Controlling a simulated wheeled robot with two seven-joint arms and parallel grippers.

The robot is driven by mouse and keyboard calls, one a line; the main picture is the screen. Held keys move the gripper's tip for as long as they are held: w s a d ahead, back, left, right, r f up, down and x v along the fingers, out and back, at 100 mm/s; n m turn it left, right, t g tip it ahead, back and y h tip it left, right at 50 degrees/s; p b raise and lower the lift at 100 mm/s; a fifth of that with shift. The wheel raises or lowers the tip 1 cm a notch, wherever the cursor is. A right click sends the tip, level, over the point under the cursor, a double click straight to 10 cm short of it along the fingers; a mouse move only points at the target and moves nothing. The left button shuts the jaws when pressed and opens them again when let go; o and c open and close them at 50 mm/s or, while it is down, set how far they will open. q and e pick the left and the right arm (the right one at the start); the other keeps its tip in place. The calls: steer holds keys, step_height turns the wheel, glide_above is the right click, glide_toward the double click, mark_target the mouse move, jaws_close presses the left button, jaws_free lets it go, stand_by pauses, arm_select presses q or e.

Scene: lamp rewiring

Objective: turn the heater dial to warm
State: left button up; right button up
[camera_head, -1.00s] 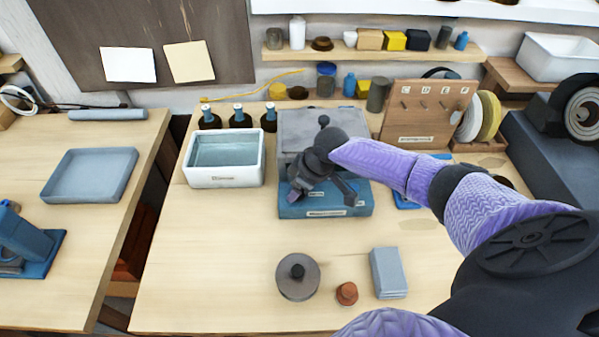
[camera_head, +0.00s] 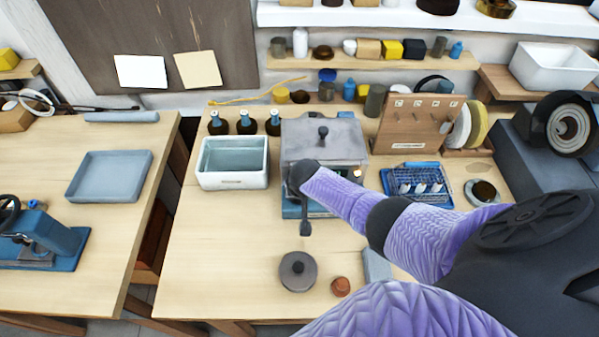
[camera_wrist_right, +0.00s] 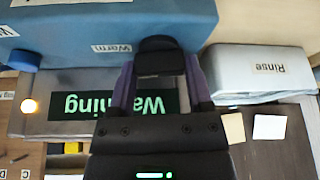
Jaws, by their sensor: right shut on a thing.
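The heater (camera_head: 325,138) is a grey box with a knobbed lid on a blue base, at the middle back of the bench. My right gripper (camera_head: 303,188) is at its front, with the arm covering much of the blue base. In the right wrist view the gripper's fingers are shut on a black dial (camera_wrist_right: 160,54) at the heater's front. A "Warm" label (camera_wrist_right: 111,48) is beside the dial. An amber lamp (camera_wrist_right: 28,105) is lit, also seen in the head view (camera_head: 357,173). A dark display (camera_wrist_right: 120,104) shows green upside-down lettering, apparently "Warming". My left gripper is out of view.
A white rinse basin (camera_head: 233,162) stands left of the heater, with several dark bottles behind. A blue rack (camera_head: 417,183) is to its right. A grey round weight (camera_head: 298,271) and a brown knob (camera_head: 340,287) lie in front. The front left bench is clear.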

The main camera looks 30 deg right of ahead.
steer(key=shift+m+h, duration=0.3)
steer(key=shift+m, duration=0.7)
steer(key=o, duration=1)
steer(key=p+v, duration=0.7)
steer(key=v, duration=0.3)
steer(key=shift+w, duration=0.25)
